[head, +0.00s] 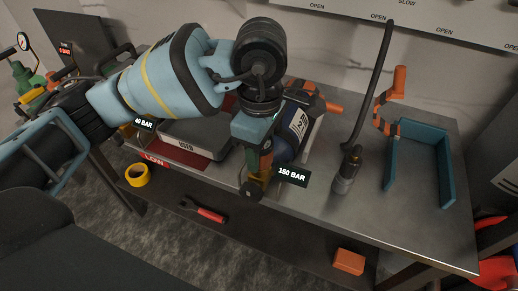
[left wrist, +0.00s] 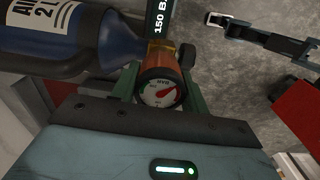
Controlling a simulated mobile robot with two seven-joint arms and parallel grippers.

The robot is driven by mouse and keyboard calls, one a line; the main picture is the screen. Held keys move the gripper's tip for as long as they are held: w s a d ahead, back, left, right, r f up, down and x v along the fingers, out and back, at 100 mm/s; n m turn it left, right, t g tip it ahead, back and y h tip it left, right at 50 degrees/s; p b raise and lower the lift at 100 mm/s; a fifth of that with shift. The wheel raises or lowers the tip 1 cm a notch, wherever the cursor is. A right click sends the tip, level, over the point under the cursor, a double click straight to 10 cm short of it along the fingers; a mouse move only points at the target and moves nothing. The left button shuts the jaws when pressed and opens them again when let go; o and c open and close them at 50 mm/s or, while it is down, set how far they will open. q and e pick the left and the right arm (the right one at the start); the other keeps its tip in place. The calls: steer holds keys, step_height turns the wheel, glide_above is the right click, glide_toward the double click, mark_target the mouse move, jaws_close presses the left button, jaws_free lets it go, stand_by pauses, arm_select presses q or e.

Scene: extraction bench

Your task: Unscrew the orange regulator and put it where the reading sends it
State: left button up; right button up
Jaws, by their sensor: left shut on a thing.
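My left gripper (head: 262,160) reaches down at the front of the bench. It is shut on the orange regulator, mostly hidden behind the fingers in the head view. In the left wrist view the regulator (left wrist: 158,68) sits between the green fingers, by the brass valve of the dark blue cylinder (left wrist: 80,35). I cannot tell whether its thread is still engaged. Its round gauge (left wrist: 160,93) has a white face and a red needle pointing up and right; the numbers are too small to read. The cylinder (head: 290,143) lies on the bench. My right gripper is in neither view.
A 150 BAR sign (head: 291,176) stands by the cylinder. A grey USED tray (head: 205,150), a red LOW label (head: 155,160) and a 40 BAR sign (head: 144,123) are left. A black hose (head: 372,90) and a teal open holder (head: 447,180) are right. Yellow tape (head: 137,175) lies below.

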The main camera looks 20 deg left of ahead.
arm_select(q)
steer(key=n+p, duration=0.1)
steer(key=n, duration=0.2)
steer(key=shift+r+n, duration=0.15)
steer(key=shift+n, duration=0.25)
steer(key=shift+n+p, duration=0.7)
steer(key=shift+n, duration=0.8)
steer(key=shift+f, duration=0.2)
steer(key=o, duration=1.1)
